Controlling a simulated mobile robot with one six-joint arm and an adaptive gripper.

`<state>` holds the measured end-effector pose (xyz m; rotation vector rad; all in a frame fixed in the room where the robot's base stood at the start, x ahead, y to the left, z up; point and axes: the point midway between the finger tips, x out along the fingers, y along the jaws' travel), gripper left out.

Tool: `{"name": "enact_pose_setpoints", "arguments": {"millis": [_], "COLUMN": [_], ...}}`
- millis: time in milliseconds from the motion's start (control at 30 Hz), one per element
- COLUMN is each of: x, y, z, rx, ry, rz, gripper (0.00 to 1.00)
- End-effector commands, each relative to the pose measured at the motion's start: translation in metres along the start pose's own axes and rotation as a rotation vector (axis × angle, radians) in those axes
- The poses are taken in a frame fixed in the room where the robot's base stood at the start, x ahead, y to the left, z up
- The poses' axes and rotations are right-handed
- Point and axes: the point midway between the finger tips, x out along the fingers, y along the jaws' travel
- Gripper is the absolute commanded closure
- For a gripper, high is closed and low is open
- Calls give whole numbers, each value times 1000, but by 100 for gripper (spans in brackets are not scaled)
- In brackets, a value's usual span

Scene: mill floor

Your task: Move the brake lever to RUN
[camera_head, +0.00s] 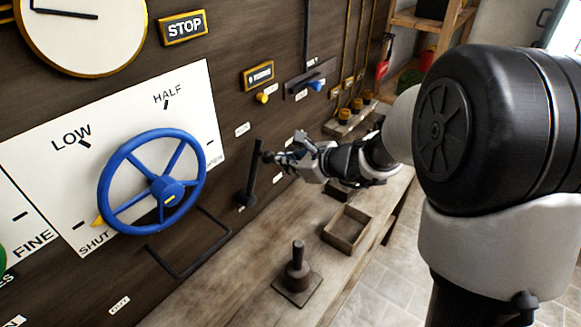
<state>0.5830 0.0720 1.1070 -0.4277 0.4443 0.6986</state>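A black upright lever (251,176) stands on the dark wooden panel, right of the blue handwheel. It leans slightly right, with its pivot at the bottom. I take it to be the brake lever; the small white labels around it (243,129) are too small to read, so I cannot tell which one says RUN. My gripper (270,157) is at the upper half of the lever, on its right side.
A blue handwheel (166,190) sits left of the lever on a white dial plate. A bent black bar (187,272) juts below it. The bench below holds an empty wooden tray (359,229) and a brown stamp-like block (297,272). A blue-knobbed slider (315,86) is above right.

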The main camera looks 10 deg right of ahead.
Motion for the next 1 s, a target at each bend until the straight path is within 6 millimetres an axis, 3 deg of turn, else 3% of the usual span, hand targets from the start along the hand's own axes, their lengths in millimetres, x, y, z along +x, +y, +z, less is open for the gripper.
{"name": "enact_pose_setpoints", "arguments": {"millis": [767,1000], "x": [-4,0], "y": [9,2], "z": [6,-5], "rx": [-4,-2], "ry": [2,3], "rz": [10,9], "gripper": [100,100]}}
